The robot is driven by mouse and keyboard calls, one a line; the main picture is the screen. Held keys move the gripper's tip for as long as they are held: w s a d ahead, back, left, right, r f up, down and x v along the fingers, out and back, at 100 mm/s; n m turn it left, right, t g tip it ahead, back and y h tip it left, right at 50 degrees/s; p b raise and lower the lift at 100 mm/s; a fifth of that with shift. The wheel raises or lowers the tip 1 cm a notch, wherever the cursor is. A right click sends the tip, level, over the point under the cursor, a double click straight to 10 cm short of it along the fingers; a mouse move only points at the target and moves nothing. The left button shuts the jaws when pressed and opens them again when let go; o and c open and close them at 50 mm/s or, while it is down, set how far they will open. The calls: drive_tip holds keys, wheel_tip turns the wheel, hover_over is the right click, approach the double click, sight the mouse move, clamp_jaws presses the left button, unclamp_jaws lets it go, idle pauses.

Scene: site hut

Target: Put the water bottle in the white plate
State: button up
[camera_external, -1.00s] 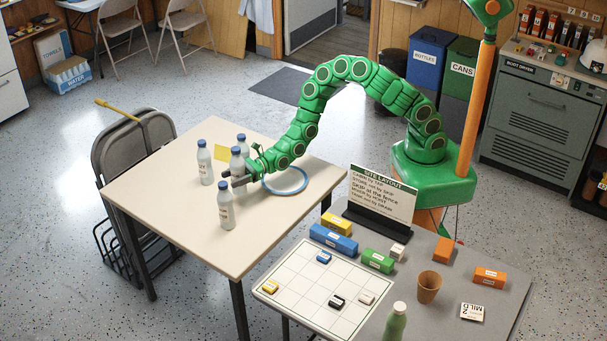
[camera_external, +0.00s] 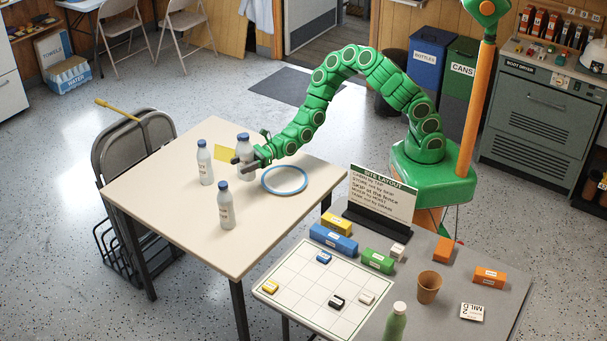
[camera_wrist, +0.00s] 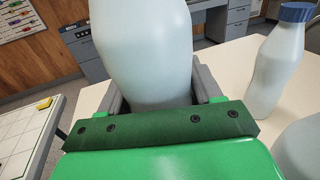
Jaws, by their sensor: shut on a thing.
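My gripper (camera_external: 247,163) is shut on a white water bottle (camera_external: 245,146) with a blue cap. The bottle is upright over the table, and it fills the upper middle of the wrist view (camera_wrist: 142,45). Two similar bottles stand on the table to its left, one farther back (camera_external: 205,166) and one nearer (camera_external: 226,207). One blue-capped bottle also shows at the right in the wrist view (camera_wrist: 275,65). A round blue rim (camera_external: 300,188) with a pale inside lies on the table, just right of the held bottle; I see no other plate there.
The pale table (camera_external: 190,240) has clear room at its front. A yellow piece (camera_external: 223,154) shows behind the bottles. A second table (camera_external: 497,258) holds a sign (camera_external: 382,194), a grid board (camera_external: 300,300), coloured blocks, a brown cup (camera_external: 428,288) and a green bottle (camera_external: 395,324).

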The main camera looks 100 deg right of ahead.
drive_tip(key=w+d+v, duration=0.1)
drive_tip(key=v, duration=1.2)
hover_over(274, 181)
drive_tip(key=shift+y, duration=0.3)
drive_tip(key=shift+s+f, duration=0.1)
drive_tip(key=shift+f, duration=4)
drive_tip(key=o, duration=1.4)
drive_tip(key=shift+f, duration=0.1)
drive_tip(key=shift+o, duration=0.2)
drive_tip(key=shift+v, duration=6)
